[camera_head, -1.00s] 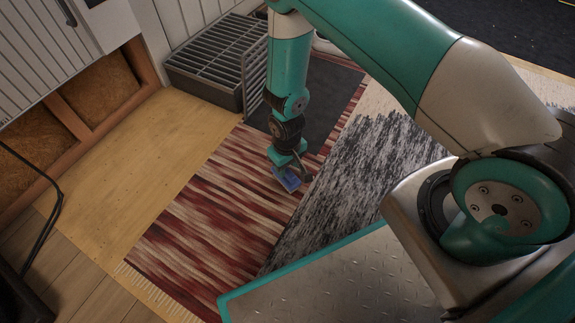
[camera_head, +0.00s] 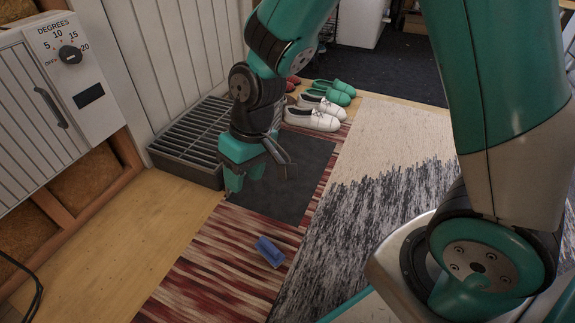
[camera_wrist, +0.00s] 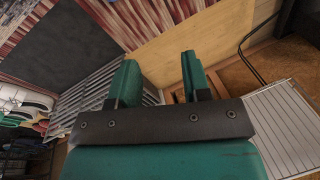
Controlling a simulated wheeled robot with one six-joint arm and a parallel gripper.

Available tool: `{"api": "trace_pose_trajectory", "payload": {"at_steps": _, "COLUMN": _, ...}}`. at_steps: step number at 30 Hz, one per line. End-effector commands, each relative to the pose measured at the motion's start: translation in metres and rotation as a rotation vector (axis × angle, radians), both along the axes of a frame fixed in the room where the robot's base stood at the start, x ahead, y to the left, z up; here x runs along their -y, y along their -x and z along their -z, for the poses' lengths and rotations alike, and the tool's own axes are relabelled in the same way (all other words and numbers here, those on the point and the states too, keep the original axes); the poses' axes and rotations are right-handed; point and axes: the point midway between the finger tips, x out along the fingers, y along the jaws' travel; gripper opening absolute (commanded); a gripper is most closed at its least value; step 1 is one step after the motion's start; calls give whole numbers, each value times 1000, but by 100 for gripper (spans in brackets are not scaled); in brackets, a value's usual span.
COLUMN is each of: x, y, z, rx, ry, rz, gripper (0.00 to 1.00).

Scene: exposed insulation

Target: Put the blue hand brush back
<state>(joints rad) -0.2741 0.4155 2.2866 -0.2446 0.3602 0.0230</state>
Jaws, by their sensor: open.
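The blue hand brush (camera_head: 270,251) lies on the red and cream striped rug (camera_head: 215,262), close to where the grey and white rug begins. My gripper (camera_head: 243,182) is open and empty. It hangs above the dark mat beyond the brush, up and to the left of it in the head view. In the wrist view the two teal fingers (camera_wrist: 158,82) stand apart with nothing between them. I cannot make out the brush in the wrist view.
A grey slatted rack (camera_head: 195,138) stands by the wall behind my gripper. White shoes (camera_head: 313,115) and green clogs (camera_head: 333,90) stand at the back. A heater with a dial (camera_head: 69,55) is at the left. Bare wooden floor (camera_head: 165,225) lies left of the rug.

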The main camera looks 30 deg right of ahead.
Motion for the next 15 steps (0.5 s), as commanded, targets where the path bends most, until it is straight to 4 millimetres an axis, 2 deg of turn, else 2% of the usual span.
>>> {"api": "trace_pose_trajectory", "payload": {"at_steps": 1, "x": -2, "y": 15, "z": -32, "rx": 19, "ry": -27, "rz": -26, "gripper": 44}}
{"api": "trace_pose_trajectory", "payload": {"at_steps": 3, "x": -4, "y": 40, "z": -66, "rx": 29, "ry": -58, "rz": -69, "gripper": 44}}
{"api": "trace_pose_trajectory", "payload": {"at_steps": 6, "x": -3, "y": 78, "z": -103, "rx": 45, "ry": -91, "rz": -132, "gripper": 44}}
{"api": "trace_pose_trajectory", "payload": {"at_steps": 10, "x": 1, "y": 120, "z": -132, "rx": 63, "ry": -114, "rz": -202, "gripper": 44}}
{"api": "trace_pose_trajectory", "payload": {"at_steps": 12, "x": 2, "y": 135, "z": -140, "rx": 70, "ry": -120, "rz": -229, "gripper": 44}}
{"api": "trace_pose_trajectory", "payload": {"at_steps": 15, "x": 5, "y": 148, "z": -146, "rx": 75, "ry": -124, "rz": -254, "gripper": 44}}
